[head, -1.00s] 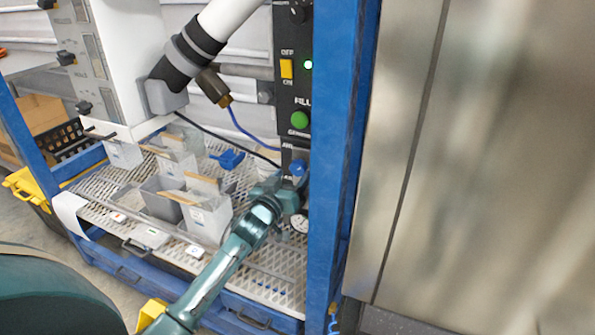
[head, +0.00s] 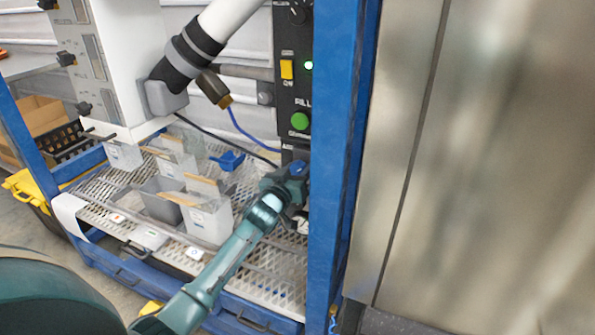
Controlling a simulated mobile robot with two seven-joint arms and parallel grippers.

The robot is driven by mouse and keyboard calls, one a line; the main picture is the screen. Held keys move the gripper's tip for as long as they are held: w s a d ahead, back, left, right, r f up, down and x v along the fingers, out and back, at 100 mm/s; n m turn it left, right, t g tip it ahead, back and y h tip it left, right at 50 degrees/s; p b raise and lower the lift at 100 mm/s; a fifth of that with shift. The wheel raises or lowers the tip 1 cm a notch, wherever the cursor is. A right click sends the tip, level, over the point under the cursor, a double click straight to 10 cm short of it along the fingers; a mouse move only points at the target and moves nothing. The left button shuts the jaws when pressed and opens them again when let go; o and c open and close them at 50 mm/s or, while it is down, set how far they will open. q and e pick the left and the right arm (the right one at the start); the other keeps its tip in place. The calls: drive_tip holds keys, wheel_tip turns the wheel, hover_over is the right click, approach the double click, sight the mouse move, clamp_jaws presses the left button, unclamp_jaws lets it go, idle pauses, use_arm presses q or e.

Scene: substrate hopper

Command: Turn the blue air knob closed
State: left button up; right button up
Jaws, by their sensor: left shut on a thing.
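The blue air knob (head: 299,168) sits low on the black control panel (head: 293,85), close to the blue frame post. Only a little of the knob shows. My left gripper (head: 293,178) reaches in from the lower left and is shut on the knob. The gripper and the post hide most of the knob, so its angle cannot be read. A round gauge below it is mostly hidden behind the gripper. My right gripper is not in view.
The blue post (head: 340,150) stands just right of my gripper. A yellow switch (head: 287,69) and green button (head: 299,121) are above.

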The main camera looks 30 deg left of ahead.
use_arm(q)
drive_tip(key=c, duration=0.3)
drive_tip(key=shift+c, duration=0.2)
drive_tip(key=shift+m, duration=0.5)
drive_tip(key=m+p, duration=0.1)
drive_tip(key=m, duration=0.1)
drive_tip(key=shift+m, duration=0.4)
drive_tip(key=m, duration=0.4)
drive_tip(key=shift+m, duration=0.3)
drive_tip(key=m, duration=0.4)
drive_tip(key=shift+m, duration=0.3)
drive_tip(key=m, duration=0.4)
drive_tip(key=shift+m, duration=0.7)
drive_tip(key=o, duration=1)
